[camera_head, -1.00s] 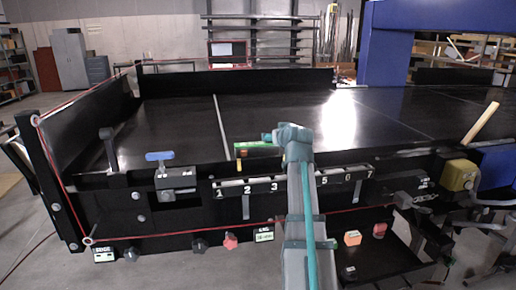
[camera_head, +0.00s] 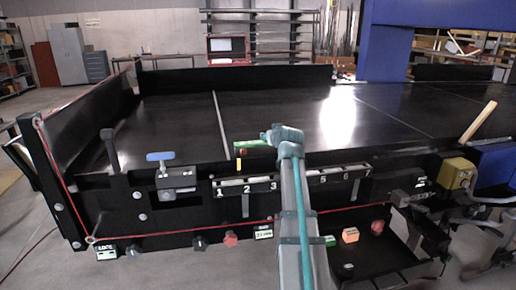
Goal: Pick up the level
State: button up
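A green bar (camera_head: 256,150), which looks like the level, shows at the near edge of the black conveyor bed, above the numbered strip and left of my arm. A small orange-yellow piece shows at its left end. The wrist end of my grey and teal arm (camera_head: 284,135) is just above and right of the bar. My gripper's fingers cannot be made out, so I cannot tell whether they touch or hold the bar.
The conveyor bed (camera_head: 170,115) is wide and mostly clear. A clamp with a blue handle (camera_head: 160,156) stands at the front left. A lower tray (camera_head: 385,255) holds small coloured items, including an orange block (camera_head: 350,235). A yellow box (camera_head: 457,173) and a wooden stick (camera_head: 479,121) are at right.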

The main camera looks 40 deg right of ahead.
grip_shut()
jog(key=shift+r, duration=0.15)
